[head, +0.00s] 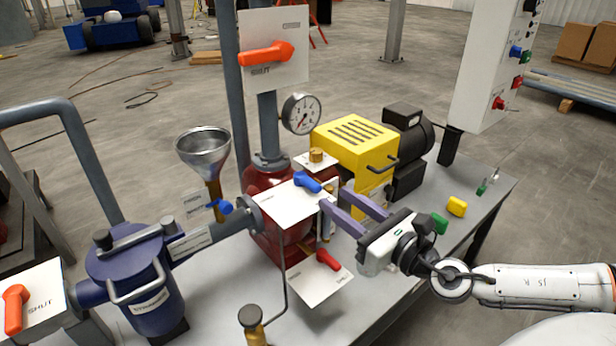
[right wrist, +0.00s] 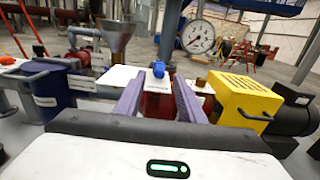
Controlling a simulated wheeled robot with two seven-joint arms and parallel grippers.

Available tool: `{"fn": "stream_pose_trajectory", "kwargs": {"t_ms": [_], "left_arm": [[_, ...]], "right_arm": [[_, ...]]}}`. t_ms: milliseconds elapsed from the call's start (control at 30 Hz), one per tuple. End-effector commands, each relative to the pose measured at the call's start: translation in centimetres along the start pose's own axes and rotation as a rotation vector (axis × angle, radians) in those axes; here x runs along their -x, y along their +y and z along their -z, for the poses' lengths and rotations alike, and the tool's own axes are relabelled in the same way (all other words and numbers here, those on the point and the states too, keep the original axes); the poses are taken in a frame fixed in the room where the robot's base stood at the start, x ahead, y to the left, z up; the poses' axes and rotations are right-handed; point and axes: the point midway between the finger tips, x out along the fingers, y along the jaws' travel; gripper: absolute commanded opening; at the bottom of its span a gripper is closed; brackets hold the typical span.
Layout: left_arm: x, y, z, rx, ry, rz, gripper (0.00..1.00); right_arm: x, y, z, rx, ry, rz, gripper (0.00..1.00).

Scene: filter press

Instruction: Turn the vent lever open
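A blue lever (head: 307,181) sits on a white plate (head: 290,203) on top of the red pump body (head: 262,180). Its label is too small to read, so I cannot confirm that it is the vent lever. My right gripper (head: 336,198) is open and empty, its two purple fingers pointing at the blue lever from the right, with the tips close to it. In the right wrist view the blue lever (right wrist: 158,69) shows beyond and between the open fingers (right wrist: 158,82); contact is not visible. My left gripper is out of view.
A red lever (head: 327,259) is on a lower white plate, and orange levers sit on the upper panel (head: 266,53) and at left (head: 14,309). A pressure gauge (head: 301,114), funnel (head: 204,147), yellow guard (head: 352,143) and blue strainer (head: 135,270) stand close around.

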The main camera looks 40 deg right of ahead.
Motion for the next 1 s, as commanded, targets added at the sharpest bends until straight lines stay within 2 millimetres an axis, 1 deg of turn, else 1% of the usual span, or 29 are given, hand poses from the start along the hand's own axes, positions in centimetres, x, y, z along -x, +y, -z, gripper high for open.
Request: {"fn": "stream_pose_trajectory", "kwargs": {"t_ms": [200,700,833,1000], "left_arm": [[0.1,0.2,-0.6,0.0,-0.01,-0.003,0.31],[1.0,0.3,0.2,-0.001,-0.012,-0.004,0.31],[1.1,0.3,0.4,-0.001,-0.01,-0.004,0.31],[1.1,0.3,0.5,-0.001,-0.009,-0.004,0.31]], "right_arm": [[-2.3,-0.1,-0.2,-0.006,-0.004,0.003,0.36],[-8.1,-0.1,-0.1,-0.009,-0.001,0.003,0.36],[-9.0,-0.1,0.0,-0.008,0.001,0.002,0.36],[-9.5,0.0,0.1,-0.008,0.003,0.0,0.36]]}}
